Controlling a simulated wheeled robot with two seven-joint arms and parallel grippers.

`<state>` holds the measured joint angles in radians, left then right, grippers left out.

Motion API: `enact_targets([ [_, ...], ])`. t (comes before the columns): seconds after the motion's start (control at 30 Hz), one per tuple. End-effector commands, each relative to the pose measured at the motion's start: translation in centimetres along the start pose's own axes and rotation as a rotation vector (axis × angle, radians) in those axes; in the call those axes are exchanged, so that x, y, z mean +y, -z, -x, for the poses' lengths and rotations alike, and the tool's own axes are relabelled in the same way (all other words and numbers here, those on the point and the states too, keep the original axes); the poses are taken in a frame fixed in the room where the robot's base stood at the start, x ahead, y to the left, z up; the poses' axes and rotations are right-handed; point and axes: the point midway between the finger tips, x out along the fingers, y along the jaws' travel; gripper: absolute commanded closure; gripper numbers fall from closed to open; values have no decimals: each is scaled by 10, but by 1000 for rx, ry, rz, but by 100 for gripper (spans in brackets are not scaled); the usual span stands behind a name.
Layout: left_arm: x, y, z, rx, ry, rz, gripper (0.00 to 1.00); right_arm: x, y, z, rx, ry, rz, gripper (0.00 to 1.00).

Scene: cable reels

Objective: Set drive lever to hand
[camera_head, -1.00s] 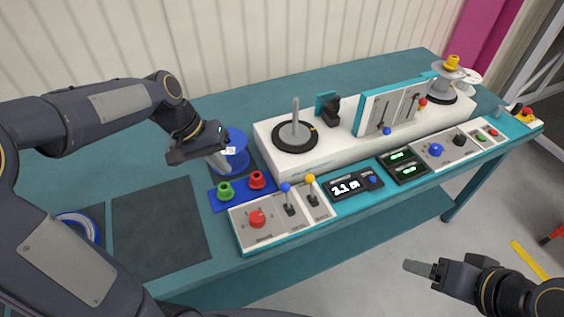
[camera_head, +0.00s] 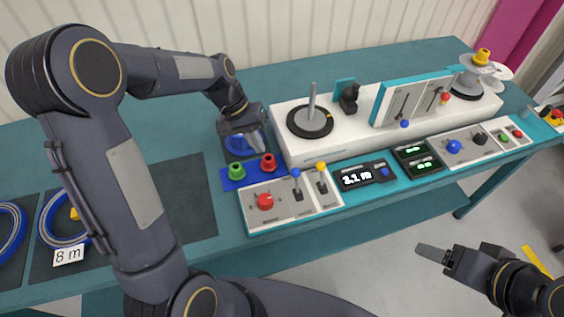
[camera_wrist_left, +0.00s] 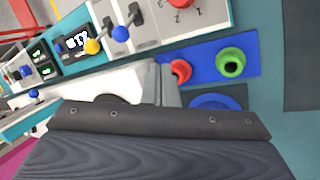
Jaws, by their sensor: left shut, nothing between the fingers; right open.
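Two small levers stand on the front console: one with a blue knob (camera_head: 295,173) and one with a yellow knob (camera_head: 321,167). Both also show in the left wrist view, the blue knob (camera_wrist_left: 121,34) and the yellow knob (camera_wrist_left: 92,46). Their labels are too small to read, so I cannot tell which is the drive lever. My left gripper (camera_head: 255,148) is shut and empty, above the blue reel behind the levers and to their left, touching neither lever. In its wrist view the fingers (camera_wrist_left: 162,86) are together. My right gripper (camera_head: 432,252) is open and empty, in front of the bench.
Green (camera_head: 236,170) and red (camera_head: 268,162) round parts sit on a blue plate left of the console. A red dial (camera_head: 265,201) is beside the levers. A spindle (camera_head: 311,101) stands behind. Blue coils (camera_head: 62,220) lie at left, one labelled 8 m.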

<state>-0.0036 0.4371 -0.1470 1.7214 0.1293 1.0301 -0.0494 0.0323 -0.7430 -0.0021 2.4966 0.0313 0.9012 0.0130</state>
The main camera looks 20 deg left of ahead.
Motion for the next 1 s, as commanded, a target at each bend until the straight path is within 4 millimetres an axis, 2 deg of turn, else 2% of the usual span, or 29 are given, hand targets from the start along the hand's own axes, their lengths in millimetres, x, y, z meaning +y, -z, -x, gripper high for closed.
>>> enact_targets([
  [0.1, 1, -2, -27, -9, 0, 1, 100, -2, 2, 4, 0, 0, 0, 34],
  [0.3, 0, -2, -69, -7, 0, 1, 100, -4, 4, 8, 0, 0, 0, 34],
  [0.43, 21, -4, -74, -3, 0, -5, 100, -7, 8, 16, 0, 0, 0, 34],
  [0.6, 34, -6, -80, -1, 0, -3, 100, -9, 10, 19, 0, 0, 0, 34],
  [1.0, 38, -6, -82, 0, -1, 0, 100, -9, 10, 19, 0, 0, 0, 34],
])
